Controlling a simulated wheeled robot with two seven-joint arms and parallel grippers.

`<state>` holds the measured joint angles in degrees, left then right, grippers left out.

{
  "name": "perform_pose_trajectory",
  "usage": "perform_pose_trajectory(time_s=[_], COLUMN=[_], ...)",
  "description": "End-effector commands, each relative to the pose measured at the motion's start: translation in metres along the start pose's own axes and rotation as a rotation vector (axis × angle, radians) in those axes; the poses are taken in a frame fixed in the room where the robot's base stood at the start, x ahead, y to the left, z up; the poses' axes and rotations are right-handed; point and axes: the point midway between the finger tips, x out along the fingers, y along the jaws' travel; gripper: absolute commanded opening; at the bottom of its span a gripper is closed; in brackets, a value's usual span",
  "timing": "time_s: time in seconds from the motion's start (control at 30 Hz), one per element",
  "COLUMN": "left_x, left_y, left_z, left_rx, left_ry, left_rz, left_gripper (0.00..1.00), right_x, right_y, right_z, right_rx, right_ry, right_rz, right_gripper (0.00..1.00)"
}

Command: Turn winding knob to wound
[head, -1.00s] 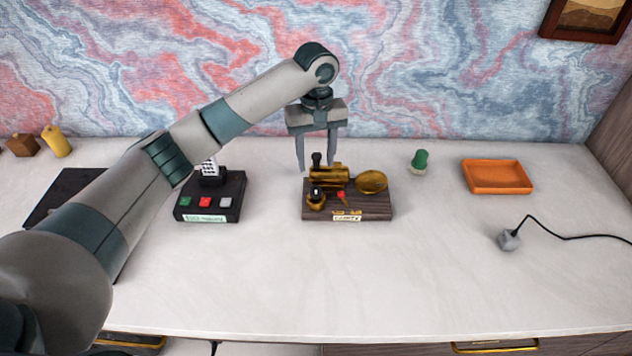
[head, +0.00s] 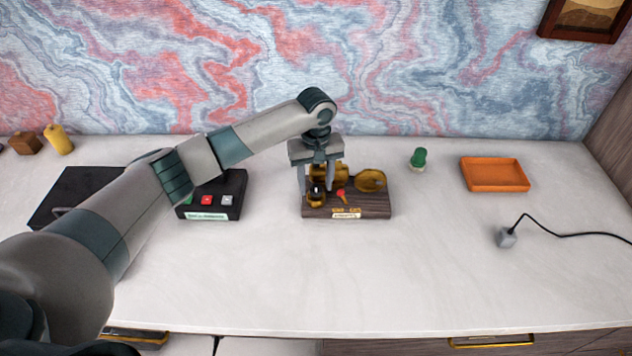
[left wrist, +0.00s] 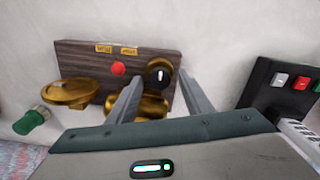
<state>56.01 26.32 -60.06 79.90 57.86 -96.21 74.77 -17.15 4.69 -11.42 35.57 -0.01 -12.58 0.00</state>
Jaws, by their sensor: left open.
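The device (head: 372,207) is a dark wooden board with brass parts on the desk. It also shows in the left wrist view (left wrist: 78,56). Its winding knob, a round black dial with a white mark, sits in a brass mount at the device's left front in the head view; it shows clearly in the left wrist view (left wrist: 158,73). A red-tipped part (head: 341,192) stands beside it, near small brass label plates (left wrist: 117,50). My left gripper (head: 316,188) is open and points down, its fingers on either side of the knob; contact cannot be told. My right gripper is out of view.
A black box with coloured buttons (head: 226,211) stands left of the device. A green-topped peg (head: 418,159), an orange tray (head: 494,186) and a grey plug with a cable (head: 506,238) lie to the right. The desk's front is clear.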

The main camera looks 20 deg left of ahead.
Motion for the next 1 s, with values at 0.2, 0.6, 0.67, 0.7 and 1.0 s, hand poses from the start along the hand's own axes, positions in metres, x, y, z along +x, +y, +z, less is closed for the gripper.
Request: perform_pose_trajectory(time_s=[0.2, 0.6, 0.67, 0.7, 1.0], left_x=[0.000, -0.002, -0.003, -0.003, -0.005], left_y=[0.000, 0.000, 0.000, 0.000, 0.000], left_z=[0.000, 0.001, 0.001, 0.001, 0.001], left_rx=[0.000, 0.042, 0.064, 0.082, 0.285], left_ry=[0.000, -0.002, -0.003, -0.003, -0.003], left_rz=[0.000, -0.001, -0.001, -0.001, -0.001], left_gripper=[0.05, 0.05, 0.05, 0.05, 0.05], right_x=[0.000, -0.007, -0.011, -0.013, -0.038], right_y=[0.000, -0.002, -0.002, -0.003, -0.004], right_z=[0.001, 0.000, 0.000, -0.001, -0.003], right_rx=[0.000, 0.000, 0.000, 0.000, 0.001], right_ry=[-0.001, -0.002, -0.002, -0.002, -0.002], right_rz=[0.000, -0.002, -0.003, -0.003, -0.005], right_gripper=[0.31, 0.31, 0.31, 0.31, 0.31])
